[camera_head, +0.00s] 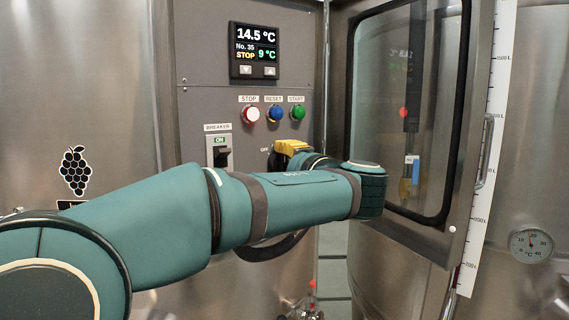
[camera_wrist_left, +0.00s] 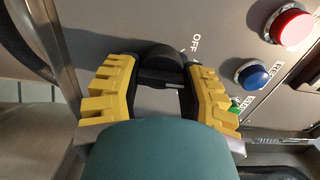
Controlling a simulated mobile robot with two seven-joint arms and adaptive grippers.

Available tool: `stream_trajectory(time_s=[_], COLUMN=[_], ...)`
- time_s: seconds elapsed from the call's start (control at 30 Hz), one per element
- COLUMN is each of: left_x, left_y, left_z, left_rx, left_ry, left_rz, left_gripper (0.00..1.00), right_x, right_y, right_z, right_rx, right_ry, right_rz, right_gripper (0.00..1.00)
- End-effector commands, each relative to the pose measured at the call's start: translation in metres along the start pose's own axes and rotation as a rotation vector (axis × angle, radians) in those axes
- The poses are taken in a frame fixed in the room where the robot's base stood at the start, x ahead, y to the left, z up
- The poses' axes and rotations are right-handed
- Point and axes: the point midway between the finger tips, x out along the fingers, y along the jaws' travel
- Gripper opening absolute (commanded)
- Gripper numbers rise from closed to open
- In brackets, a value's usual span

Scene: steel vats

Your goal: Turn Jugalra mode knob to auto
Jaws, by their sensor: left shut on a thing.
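The control panel (camera_head: 195,90) is grey, with a display (camera_head: 256,50) reading 14.5 °C, No. 35, STOP and 9 °C. My left arm crosses in front of the panel. My left gripper (camera_head: 290,148) has yellow fingers and is at the panel below the coloured buttons. In the left wrist view, my left gripper (camera_wrist_left: 158,80) has its fingers on both sides of a black knob (camera_wrist_left: 160,58), shut on it. An OFF label shows beside the knob. Other labels around it are hidden, and I cannot read where it points. The name Jugalra is not readable. My right gripper is not in view.
Stop (camera_head: 250,114), reset (camera_head: 275,113) and start (camera_head: 298,112) buttons sit just above the gripper. The breaker switch (camera_head: 222,157), marked ON, is at its left. An open windowed door (camera_head: 461,150) stands right of the panel. Steel vats stand on both sides.

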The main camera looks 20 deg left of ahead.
Motion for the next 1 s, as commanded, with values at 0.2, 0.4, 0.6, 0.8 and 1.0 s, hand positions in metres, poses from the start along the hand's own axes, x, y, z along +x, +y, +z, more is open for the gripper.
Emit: stream_trajectory(time_s=[0.2,0.4,0.6,0.8,1.0], left_x=[0.000,0.000,-0.009,-0.045,-0.085], left_y=[0.000,0.000,0.000,-0.001,0.000], left_z=[0.000,0.000,0.000,-0.001,-0.001], left_rx=[-0.002,-0.002,-0.002,-0.002,-0.001], left_ry=[-0.001,0.000,0.001,0.004,0.003], left_rz=[0.000,0.000,0.000,-0.001,0.000], left_gripper=[0.75,0.75,0.75,0.75,0.75], right_x=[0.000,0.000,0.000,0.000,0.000], right_y=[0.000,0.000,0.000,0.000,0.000], right_z=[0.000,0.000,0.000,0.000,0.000], right_rx=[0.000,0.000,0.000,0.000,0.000], right_ry=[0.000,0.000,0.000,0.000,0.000], right_rz=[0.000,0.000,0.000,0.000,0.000], right_gripper=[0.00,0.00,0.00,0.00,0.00])
